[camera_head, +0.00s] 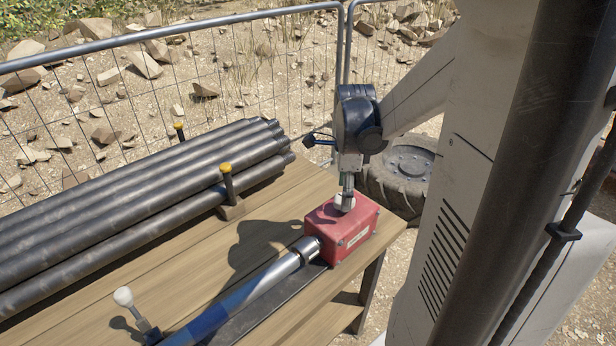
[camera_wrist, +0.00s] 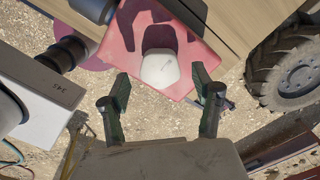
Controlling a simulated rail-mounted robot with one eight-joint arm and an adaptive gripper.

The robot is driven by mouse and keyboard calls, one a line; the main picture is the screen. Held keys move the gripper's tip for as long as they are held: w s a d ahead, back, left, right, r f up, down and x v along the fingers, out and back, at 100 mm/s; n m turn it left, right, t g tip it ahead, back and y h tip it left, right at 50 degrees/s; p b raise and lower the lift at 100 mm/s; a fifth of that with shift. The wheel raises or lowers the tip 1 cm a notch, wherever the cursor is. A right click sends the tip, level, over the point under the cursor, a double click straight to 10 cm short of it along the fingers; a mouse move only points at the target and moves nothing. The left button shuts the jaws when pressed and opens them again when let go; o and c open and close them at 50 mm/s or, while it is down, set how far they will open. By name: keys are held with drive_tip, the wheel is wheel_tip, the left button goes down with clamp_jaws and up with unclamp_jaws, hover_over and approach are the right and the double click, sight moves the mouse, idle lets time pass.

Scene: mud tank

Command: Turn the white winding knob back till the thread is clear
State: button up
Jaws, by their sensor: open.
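The white knob (camera_head: 344,202) sits on top of a red box (camera_head: 352,240) at the right end of the wooden bench. In the wrist view the knob (camera_wrist: 160,69) is pale and rounded, against the red box face (camera_wrist: 198,48). My gripper (camera_head: 347,190) is above the box, close to the knob. In the wrist view my gripper (camera_wrist: 161,82) is open, with one finger on each side of the knob's line and gaps to both. Contact with the knob does not show. A pipe with a silver end (camera_head: 300,252) meets the box's left side. No thread is visible there.
A stack of dark pipes (camera_head: 150,205) lies on the bench behind, held by yellow-topped posts (camera_head: 228,180). A white ball-ended lever (camera_head: 123,297) stands at the front left. A wire fence (camera_head: 180,32) runs behind. A wheel (camera_head: 403,172) is beyond the bench end.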

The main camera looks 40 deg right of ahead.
drive_tip(key=shift+f, duration=1.2)
drive_tip(key=c, duration=1.2)
